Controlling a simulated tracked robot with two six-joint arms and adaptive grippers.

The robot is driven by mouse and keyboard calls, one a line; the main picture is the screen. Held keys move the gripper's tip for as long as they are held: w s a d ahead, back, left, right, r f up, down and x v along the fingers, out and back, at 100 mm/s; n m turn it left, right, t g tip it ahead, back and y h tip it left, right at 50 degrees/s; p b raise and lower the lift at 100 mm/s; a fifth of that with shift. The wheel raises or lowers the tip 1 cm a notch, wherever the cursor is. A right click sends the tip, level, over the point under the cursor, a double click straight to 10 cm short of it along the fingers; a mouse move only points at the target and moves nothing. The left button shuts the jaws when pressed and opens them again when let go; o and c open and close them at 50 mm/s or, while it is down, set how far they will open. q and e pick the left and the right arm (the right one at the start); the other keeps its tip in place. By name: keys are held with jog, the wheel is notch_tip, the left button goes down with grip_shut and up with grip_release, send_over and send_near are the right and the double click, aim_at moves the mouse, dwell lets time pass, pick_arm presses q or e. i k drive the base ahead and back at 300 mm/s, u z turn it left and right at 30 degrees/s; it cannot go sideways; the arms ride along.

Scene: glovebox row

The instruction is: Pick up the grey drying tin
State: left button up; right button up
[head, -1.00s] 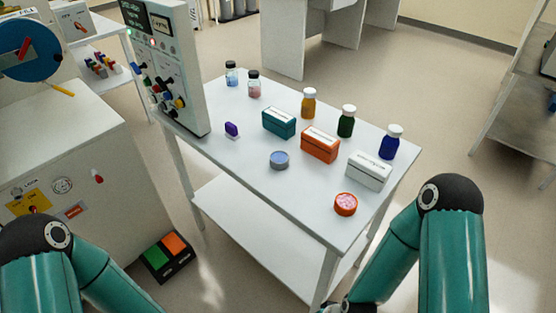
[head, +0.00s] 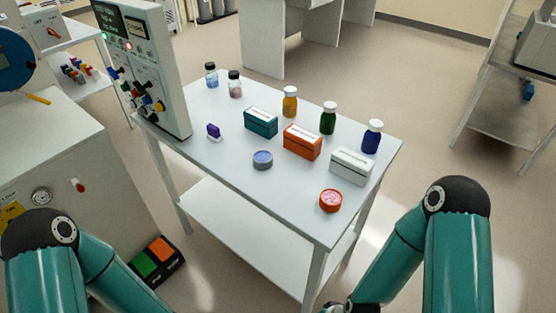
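A small round grey-blue tin (head: 263,159) sits on the white table, in front of the teal and orange boxes. It is the only greyish tin that I see. A round orange-red tin (head: 331,200) with a pinkish top sits nearer the table's front right corner. Both of my teal arms show at the bottom of the head view, well short of the grey tin. Part of my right gripper (head: 337,308) shows at the bottom edge, cut off by the frame, so its fingers cannot be made out. My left gripper is outside the picture.
The white table (head: 225,171) also holds a teal box (head: 261,122), an orange box (head: 302,142), a white box (head: 351,166), several bottles and a small purple item (head: 213,131). A tall panel with knobs (head: 150,75) stands at its left. Table space around the grey tin's front is clear.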

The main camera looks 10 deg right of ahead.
aim_at(263, 160)
jog(key=u, duration=0.35)
jog(key=i, duration=0.2)
jog(key=z, duration=2.8)
jog(key=k, duration=2)
jog(key=u, duration=1.55)
jog(key=i, duration=1)
